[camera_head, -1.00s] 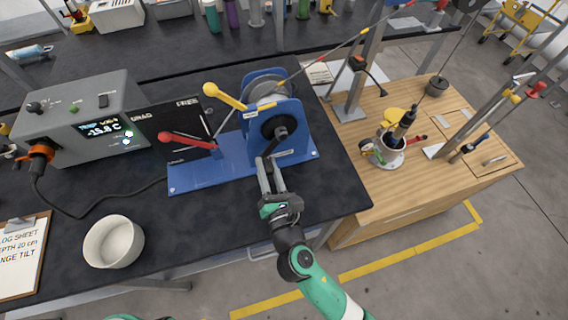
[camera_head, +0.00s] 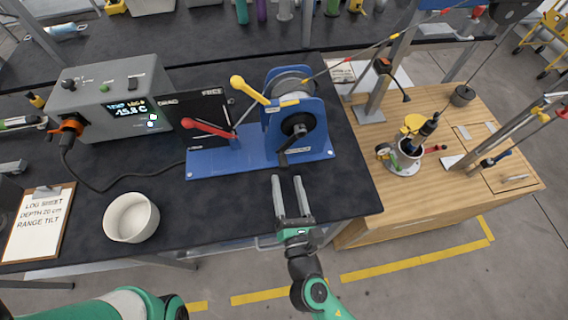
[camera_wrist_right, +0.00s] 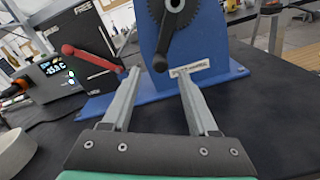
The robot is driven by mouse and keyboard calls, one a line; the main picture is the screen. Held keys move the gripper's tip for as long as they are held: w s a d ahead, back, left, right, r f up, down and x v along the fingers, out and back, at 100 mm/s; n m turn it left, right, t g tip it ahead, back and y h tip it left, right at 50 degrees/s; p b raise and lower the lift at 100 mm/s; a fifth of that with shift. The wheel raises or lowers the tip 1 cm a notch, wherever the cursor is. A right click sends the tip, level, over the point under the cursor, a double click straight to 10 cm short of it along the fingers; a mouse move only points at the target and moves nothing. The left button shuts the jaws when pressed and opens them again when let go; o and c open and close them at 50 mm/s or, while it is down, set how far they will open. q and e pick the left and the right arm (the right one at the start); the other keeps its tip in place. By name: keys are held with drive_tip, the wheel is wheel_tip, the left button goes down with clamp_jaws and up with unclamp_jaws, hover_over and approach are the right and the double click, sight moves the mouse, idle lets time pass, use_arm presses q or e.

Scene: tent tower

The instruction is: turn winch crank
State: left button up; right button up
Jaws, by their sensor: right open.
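The blue winch (camera_head: 274,148) stands on the black bench in the head view, with a cable drum on top. Its black crank (camera_head: 291,143) hangs from the front hub, pointing down and slightly left. In the right wrist view the crank (camera_wrist_right: 168,38) ends in a round knob, seen between my finger lines and beyond the tips. My right gripper (camera_head: 288,179) is open and empty, just in front of and below the crank, apart from it. Its two fingers also show in the right wrist view (camera_wrist_right: 160,72). My left gripper is out of view; only part of my left arm shows.
A red lever (camera_head: 205,127) and a yellow lever (camera_head: 248,90) rise beside the winch. A grey control box (camera_head: 108,108) stands to the left. A white bowl (camera_head: 131,217) and a clipboard (camera_head: 38,222) lie front left. A wooden cabinet (camera_head: 405,205) adjoins the bench at right.

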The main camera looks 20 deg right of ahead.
drive_tip(key=s, duration=0.5)
drive_tip(key=shift+a, duration=0.2)
